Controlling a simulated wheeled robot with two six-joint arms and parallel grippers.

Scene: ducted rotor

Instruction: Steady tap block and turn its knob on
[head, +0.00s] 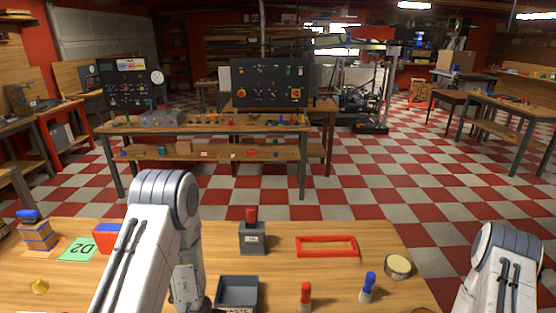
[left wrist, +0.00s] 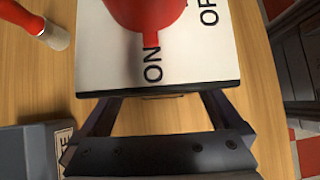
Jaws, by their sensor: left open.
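The tap block (left wrist: 110,62) shows in the left wrist view, with a white top face, a dark edge and ON and OFF lettering. Its red knob (left wrist: 145,12) is cut off by the top edge of the view. The knob's small pointer is at the word ON. My left gripper (left wrist: 160,102) is open, its fingers reaching to the block's near edge in that view. The block's edge hides the fingertips, so I cannot tell whether they touch it. I do not see the tap block in the head view. My right gripper is out of view; only its arm shows at the right.
A grey waste tray (head: 238,278), a red-handled tool (head: 305,295), a blue-handled tool (head: 368,287), a red frame (head: 327,254), a round tin (head: 397,266) and a grey block with a red top (head: 252,239) stand on the wooden table (head: 380,235). Bare wood lies between them.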

